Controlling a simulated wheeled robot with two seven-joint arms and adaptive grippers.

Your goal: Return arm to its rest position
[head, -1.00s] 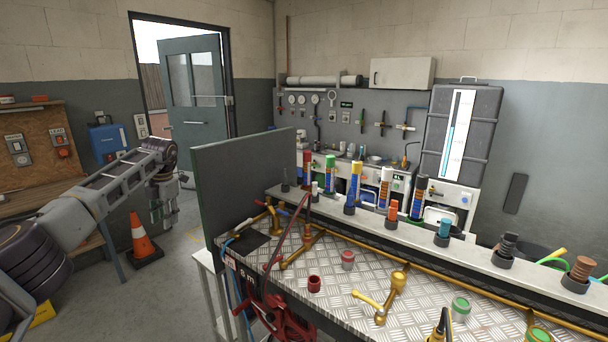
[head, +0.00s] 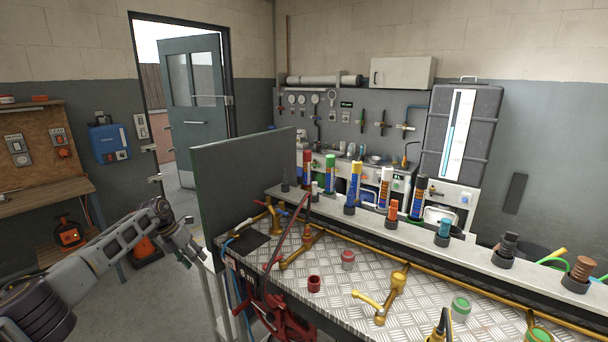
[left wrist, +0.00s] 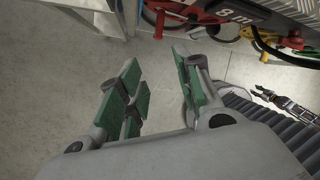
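My left gripper (head: 190,246) is in the head view, low at the left end of the workbench, beside the dark upright panel (head: 238,190). It is apart from the hose reels and bench fittings. In the left wrist view the left gripper (left wrist: 156,62) is open, its green-padded fingers spread with only bare floor between them. Part of my other arm seems to show small at the right of that view, where its right gripper (left wrist: 262,92) is too small to read. The right gripper does not show in the head view.

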